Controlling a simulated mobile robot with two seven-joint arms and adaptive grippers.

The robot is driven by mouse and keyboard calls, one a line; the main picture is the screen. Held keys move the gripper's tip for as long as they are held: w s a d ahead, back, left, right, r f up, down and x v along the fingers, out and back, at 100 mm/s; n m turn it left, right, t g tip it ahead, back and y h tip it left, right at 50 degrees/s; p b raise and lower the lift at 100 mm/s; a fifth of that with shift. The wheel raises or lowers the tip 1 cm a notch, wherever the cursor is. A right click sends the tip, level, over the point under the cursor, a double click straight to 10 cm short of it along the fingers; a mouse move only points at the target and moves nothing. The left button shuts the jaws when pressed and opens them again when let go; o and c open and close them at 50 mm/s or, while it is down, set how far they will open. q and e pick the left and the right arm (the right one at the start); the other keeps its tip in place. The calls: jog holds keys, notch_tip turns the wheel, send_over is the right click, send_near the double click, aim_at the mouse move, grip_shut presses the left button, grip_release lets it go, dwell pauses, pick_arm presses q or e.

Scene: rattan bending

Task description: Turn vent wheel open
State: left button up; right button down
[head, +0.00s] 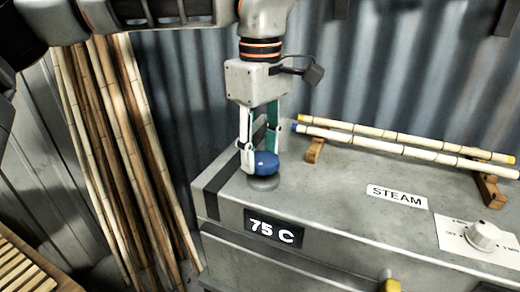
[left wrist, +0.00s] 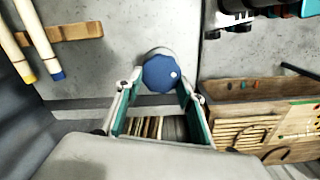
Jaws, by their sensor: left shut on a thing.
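My right gripper cannot be made out in the head view.
Rattan poles (head: 400,142) lie on wooden rests at the back of the box. A display (head: 274,229) reads 75 C. A STEAM label (head: 397,197) and a white dial (head: 483,236) are to the right. Tall poles (head: 125,150) lean at the left. A wooden rack (left wrist: 245,115) shows in the wrist view.

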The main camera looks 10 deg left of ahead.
aim_at(260, 157)
dwell(0.3)
pick_arm(q)
jog(key=o, duration=1.1)
notch_tip(260, 157, up, 12)
